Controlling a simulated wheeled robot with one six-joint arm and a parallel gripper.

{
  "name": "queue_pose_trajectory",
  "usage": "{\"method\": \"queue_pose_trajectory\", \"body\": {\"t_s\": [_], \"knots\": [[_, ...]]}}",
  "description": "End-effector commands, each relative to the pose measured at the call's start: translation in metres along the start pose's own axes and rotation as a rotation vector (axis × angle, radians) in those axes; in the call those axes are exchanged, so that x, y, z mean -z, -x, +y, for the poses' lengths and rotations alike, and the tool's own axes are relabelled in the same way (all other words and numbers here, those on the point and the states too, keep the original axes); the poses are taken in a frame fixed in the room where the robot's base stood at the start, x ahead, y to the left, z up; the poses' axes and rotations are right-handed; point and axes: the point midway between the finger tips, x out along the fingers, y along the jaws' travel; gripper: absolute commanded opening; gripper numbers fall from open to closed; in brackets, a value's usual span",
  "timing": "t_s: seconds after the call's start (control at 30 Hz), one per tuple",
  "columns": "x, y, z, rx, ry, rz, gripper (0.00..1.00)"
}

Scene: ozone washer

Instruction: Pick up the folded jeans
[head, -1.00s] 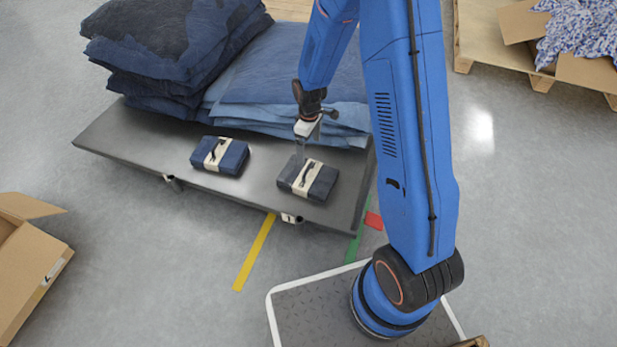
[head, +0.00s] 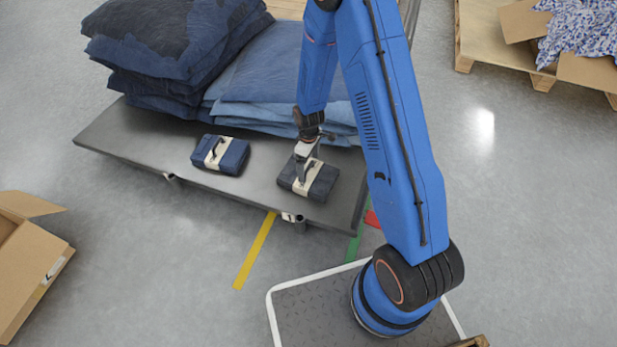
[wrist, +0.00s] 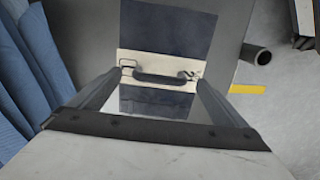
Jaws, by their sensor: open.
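Two folded jeans bundles, each with a cream band and a dark handle, lie on the grey table. The right folded jeans (head: 322,184) lie near the table's right front corner. The left folded jeans (head: 233,158) lie apart from them. My gripper (head: 303,176) is low over the right bundle, its fingers pointing down at the band. In the wrist view, the bundle (wrist: 166,28) shows ahead, with its band and handle (wrist: 160,77) between the two open fingers. Whether the fingertips touch the bundle I cannot tell.
The grey table (head: 130,143) also bears stacked denim (head: 160,45) behind the bundles. An open cardboard box (head: 30,265) stands at the left. A pallet with a box (head: 585,72) is at the upper right.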

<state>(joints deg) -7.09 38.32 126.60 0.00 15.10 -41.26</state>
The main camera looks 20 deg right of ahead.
Motion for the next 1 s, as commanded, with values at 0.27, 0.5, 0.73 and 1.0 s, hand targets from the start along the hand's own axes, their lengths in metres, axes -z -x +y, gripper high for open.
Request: {"method": "queue_pose_trajectory", "body": {"t_s": [0.27, 0.5, 0.73, 1.0], "knots": [[0.001, -0.026, 0.0, -0.001, 0.0, 0.001, 0.97], [0.001, -0.026, 0.0, -0.001, 0.0, 0.001, 0.85], [0.001, -0.026, 0.0, -0.001, 0.0, 0.001, 0.3], [0.001, -0.025, 0.0, -0.001, 0.0, 0.001, 0.17]]}}
